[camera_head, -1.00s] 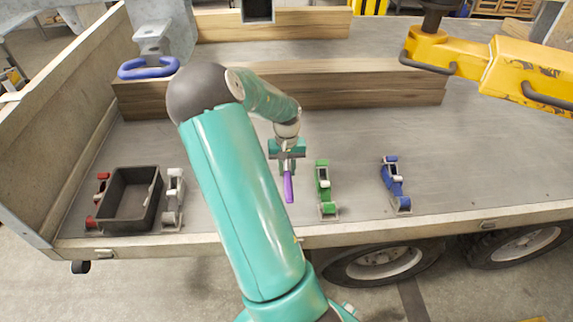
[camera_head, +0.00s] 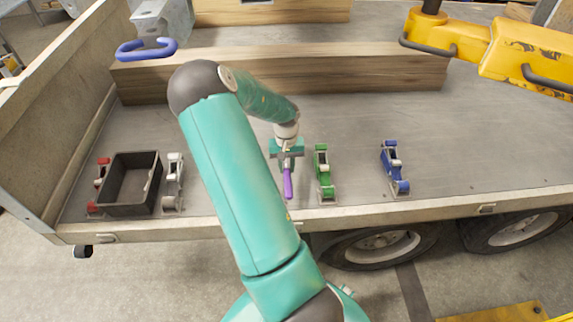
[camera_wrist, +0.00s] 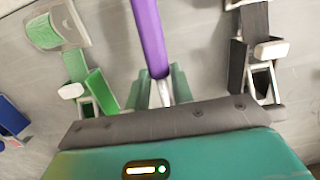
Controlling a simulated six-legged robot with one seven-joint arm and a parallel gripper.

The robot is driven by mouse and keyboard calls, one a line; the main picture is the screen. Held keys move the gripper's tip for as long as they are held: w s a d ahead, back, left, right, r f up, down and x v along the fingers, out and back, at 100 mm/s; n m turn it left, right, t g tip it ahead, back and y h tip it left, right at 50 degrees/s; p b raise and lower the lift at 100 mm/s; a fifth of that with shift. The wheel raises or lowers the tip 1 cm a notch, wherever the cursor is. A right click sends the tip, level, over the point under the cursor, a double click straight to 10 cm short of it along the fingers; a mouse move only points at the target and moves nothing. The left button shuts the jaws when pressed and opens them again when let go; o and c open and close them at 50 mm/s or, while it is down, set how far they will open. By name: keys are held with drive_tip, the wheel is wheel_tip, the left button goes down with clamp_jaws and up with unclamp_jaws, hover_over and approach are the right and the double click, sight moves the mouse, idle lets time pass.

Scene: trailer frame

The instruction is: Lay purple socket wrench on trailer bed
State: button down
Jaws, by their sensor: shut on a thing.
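The purple socket wrench (camera_head: 288,184) is in my gripper (camera_head: 287,160), with its purple handle pointing toward the near edge of the trailer bed (camera_head: 350,140). In the wrist view the purple handle (camera_wrist: 149,35) runs up from between the fingers (camera_wrist: 160,88), which are shut on its metal part. The wrench is over the grey bed, left of the green clamp-like tool (camera_head: 323,172). I cannot tell whether it touches the bed. My forearm hides part of the bed left of it.
A blue ratchet-like tool (camera_head: 394,167) stands to the right. A black open box (camera_head: 130,186) lies at left between red and white ratchet-like tools. A wooden beam (camera_head: 370,75) lies behind. A yellow lifting part (camera_head: 440,38) is at upper right.

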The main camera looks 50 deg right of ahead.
drive_tip(key=shift+f, duration=1.4)
idle(0.4)
drive_tip(key=shift+c, duration=2)
unclamp_jaws()
drive_tip(key=o, duration=0.4)
wheel_tip(320, 180, up, 14)
drive_tip(key=w+d, duration=0.1)
drive_tip(key=shift+d+f, duration=0.1)
drive_tip(key=shift+f, duration=0.05)
